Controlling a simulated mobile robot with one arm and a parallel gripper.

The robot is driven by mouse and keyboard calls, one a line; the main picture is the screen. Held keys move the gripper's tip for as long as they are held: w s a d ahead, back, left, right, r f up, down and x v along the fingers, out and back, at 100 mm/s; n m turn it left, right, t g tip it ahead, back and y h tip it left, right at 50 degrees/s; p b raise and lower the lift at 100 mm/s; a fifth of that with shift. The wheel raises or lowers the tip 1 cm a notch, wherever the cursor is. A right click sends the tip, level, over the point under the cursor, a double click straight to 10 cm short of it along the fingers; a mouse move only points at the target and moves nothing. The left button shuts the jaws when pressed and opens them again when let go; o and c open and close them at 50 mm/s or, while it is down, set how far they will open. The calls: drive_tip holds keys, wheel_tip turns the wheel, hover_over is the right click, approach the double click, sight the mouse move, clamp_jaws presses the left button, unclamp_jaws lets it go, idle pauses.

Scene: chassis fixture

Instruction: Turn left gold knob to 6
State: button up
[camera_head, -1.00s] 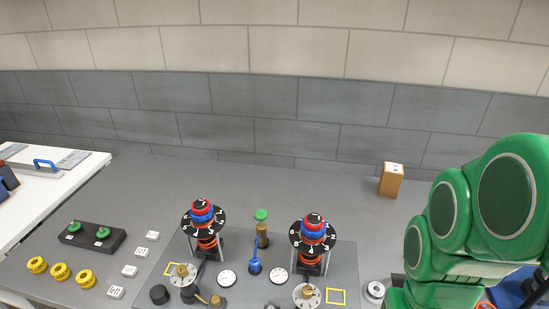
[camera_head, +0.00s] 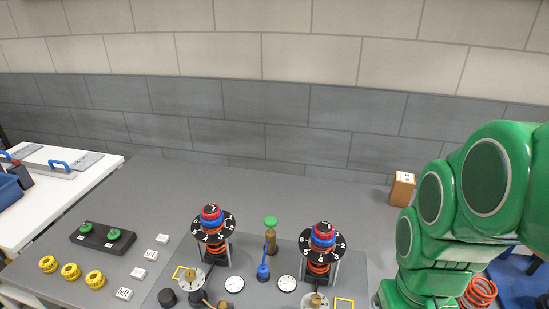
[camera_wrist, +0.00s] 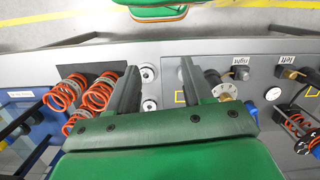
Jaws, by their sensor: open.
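The left gold knob (camera_head: 190,276) sits on a pale round dial near the front of the left black-and-red stack in the head view. Its dial numbers are too small to read. A second gold knob (camera_head: 315,301) sits on the right dial at the bottom edge. In the wrist view, a gold knob on a white dial (camera_wrist: 224,90) lies right of my gripper, near the "right" label (camera_wrist: 240,73). Another brass-coloured knob (camera_wrist: 290,73) is by the "left" label (camera_wrist: 287,59). My gripper (camera_wrist: 160,66) is open and empty, apart from both knobs.
Two spring stacks with numbered black discs, left (camera_head: 211,225) and right (camera_head: 322,242), stand up from the panel. A blue lever (camera_head: 263,271) stands between them. Orange springs (camera_wrist: 92,95) lie left of my gripper. A wooden block (camera_head: 402,188) stands at the back right.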

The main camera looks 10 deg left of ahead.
drive_tip(key=w+a+n, duration=0.4)
drive_tip(key=w+a, duration=0.3)
drive_tip(key=n+t, duration=0.2)
drive_tip(key=n, duration=0.9)
hover_over(190, 272)
drive_tip(key=shift+w+d, duration=0.1)
drive_tip(key=shift+d, duration=0.25)
drive_tip(key=shift+s+a+f, duration=0.15)
drive_tip(key=shift+s+a, duration=0.05)
drive_tip(key=shift+a, duration=0.2)
drive_tip(key=shift+f, duration=3.8)
clamp_jaws()
